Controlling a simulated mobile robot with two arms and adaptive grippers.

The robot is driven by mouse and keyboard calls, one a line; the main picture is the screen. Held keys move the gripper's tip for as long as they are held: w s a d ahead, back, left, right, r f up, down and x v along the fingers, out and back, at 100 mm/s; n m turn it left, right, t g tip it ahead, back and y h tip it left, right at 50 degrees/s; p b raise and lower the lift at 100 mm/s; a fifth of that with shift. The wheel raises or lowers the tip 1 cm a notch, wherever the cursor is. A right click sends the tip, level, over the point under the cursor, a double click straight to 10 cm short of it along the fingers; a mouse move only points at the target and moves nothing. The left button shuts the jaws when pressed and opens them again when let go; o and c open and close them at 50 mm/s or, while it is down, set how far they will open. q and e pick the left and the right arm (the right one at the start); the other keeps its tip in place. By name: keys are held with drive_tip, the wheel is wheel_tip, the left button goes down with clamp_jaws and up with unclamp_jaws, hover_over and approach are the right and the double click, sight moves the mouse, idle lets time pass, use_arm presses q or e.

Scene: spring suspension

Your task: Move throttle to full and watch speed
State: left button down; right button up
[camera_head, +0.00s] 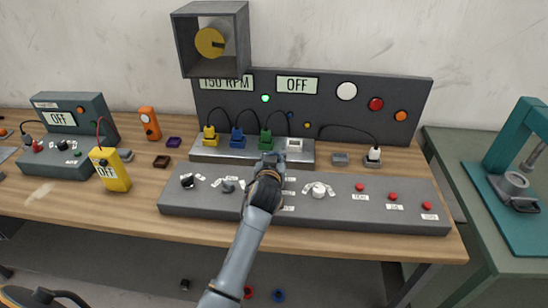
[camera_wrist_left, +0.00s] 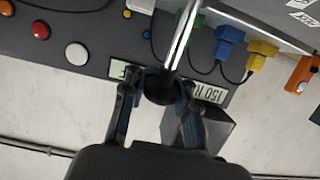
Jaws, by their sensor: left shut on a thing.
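My left gripper (camera_head: 266,178) is over the middle of the long grey control panel (camera_head: 345,208). In the left wrist view my left gripper (camera_wrist_left: 158,95) is shut on the black ball knob (camera_wrist_left: 160,88) of a lever with a silver rod (camera_wrist_left: 183,32), which I take as the throttle. In the head view the gripper hides the lever, so its setting cannot be told. The speed display (camera_head: 226,83) reads 150 RPM, its top partly covered by a grey box (camera_head: 178,42) with a yellow disc (camera_head: 210,42).
A second display (camera_head: 297,85) reads OFF. Yellow (camera_head: 210,136), blue (camera_head: 237,138) and green (camera_head: 265,140) plugs stand behind the panel. Knobs and red buttons (camera_head: 393,196) flank the gripper. A yellow meter (camera_head: 110,171) stands left; a teal press (camera_head: 515,185) stands right.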

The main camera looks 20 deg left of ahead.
idle(0.9)
use_arm(q)
drive_tip(key=c, duration=1)
unclamp_jaws()
drive_tip(key=shift+f, duration=0.1)
drive_tip(key=shift+s, duration=0.1)
drive_tip(key=v, duration=0.7)
drive_tip(key=shift+s, duration=0.15)
